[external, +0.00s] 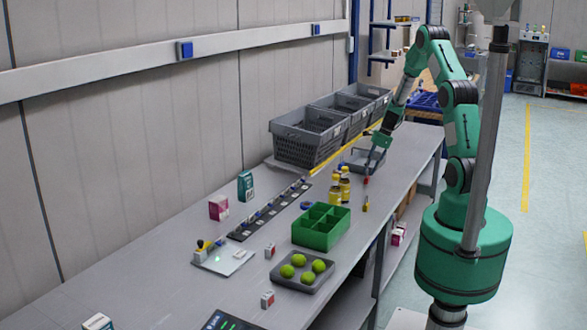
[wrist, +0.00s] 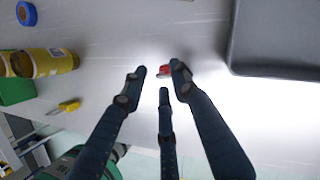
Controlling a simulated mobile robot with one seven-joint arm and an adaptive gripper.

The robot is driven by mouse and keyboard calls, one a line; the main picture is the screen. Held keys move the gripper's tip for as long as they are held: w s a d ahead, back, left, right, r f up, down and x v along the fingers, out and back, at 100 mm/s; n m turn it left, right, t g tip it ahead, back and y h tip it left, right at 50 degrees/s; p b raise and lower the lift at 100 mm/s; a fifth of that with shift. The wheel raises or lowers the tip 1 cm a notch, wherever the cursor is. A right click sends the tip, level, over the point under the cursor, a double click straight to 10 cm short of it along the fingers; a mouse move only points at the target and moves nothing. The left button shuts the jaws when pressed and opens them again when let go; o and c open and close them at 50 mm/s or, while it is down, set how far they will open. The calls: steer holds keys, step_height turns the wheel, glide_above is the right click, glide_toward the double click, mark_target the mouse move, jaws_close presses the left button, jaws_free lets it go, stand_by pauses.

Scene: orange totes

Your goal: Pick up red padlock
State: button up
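The red padlock (wrist: 164,70) lies on the grey bench top and shows small in the wrist view, just ahead of my gripper's fingertips. My gripper (wrist: 159,76) has its fingers spread to either side of the padlock, with a third finger below it in the picture. The fingers are open and empty. In the external view my gripper (external: 370,172) points down at the bench near its right edge, and a small red spot (external: 367,181) shows at its tip. Part of the padlock is hidden by a finger in the wrist view.
A dark grey tray (wrist: 275,40) lies to the right in the wrist view. A green divided box (external: 321,228) stands nearer the camera. Grey crates (external: 308,137) line the back.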

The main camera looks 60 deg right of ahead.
steer(key=shift+w+a+f, duration=0.2)
steer(key=shift+f, duration=0.45)
steer(key=shift+c, duration=0.5)
jaws_close()
